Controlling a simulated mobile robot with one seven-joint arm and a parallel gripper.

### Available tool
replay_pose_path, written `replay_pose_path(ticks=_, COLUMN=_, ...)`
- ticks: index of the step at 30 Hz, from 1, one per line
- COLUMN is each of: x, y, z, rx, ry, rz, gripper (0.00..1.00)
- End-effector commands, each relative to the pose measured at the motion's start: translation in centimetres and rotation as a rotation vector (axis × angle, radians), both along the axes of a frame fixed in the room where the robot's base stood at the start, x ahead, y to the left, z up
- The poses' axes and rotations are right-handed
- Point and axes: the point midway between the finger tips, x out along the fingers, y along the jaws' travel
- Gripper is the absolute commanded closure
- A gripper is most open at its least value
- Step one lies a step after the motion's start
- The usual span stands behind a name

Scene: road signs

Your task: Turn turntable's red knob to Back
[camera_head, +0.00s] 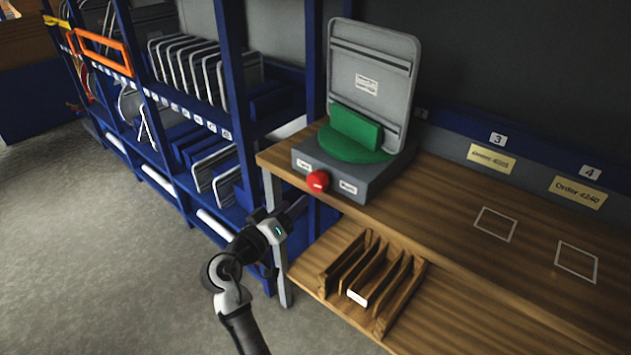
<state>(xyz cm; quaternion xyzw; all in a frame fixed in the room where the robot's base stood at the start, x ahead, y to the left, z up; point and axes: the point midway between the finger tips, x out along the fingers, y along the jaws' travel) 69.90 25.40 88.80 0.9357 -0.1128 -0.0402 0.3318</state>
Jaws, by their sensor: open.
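The turntable (345,178) is a grey box with a round green plate on top, at the left end of the wooden bench. Its red knob (318,181) is on the front face, between two small white labels whose text is too small to read surely. A grey sign panel (372,75), seen from its back with a white label, stands upright in a green holder (356,129) on the plate. My gripper (285,212) is left of the bench and below the knob, apart from it. Its fingers are small and dark here, and I see nothing held.
A blue rack (234,100) with several upright signs stands left of the bench. A slotted wooden holder (330,283) is on the lower shelf, below the turntable. The bench top (450,215) is mostly clear, with white outlined squares at right. Grey floor (90,260) is open at left.

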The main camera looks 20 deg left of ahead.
Motion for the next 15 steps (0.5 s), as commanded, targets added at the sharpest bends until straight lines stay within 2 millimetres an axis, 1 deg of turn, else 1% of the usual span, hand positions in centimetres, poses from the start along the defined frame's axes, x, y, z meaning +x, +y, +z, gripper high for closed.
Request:
replay_pose_path(ticks=1, x=1.1, y=-0.3, z=0.4, rx=-0.001, ry=0.0, rz=-0.004, gripper=0.43)
replay_pose_path(ticks=3, x=2.7, y=-0.8, z=0.4, rx=-0.001, ry=0.0, rz=-0.004, gripper=0.43)
replay_pose_path(ticks=9, x=6.7, y=-1.6, z=0.4, rx=-0.002, ry=0.001, rz=-0.001, gripper=0.43)
replay_pose_path(ticks=12, x=8.2, y=-2.0, z=0.3, rx=-0.001, ry=0.0, rz=-0.002, gripper=0.43)
replay_pose_path(ticks=15, x=9.3, y=-2.2, z=0.2, rx=-0.002, ry=0.0, rz=-0.001, gripper=0.43)
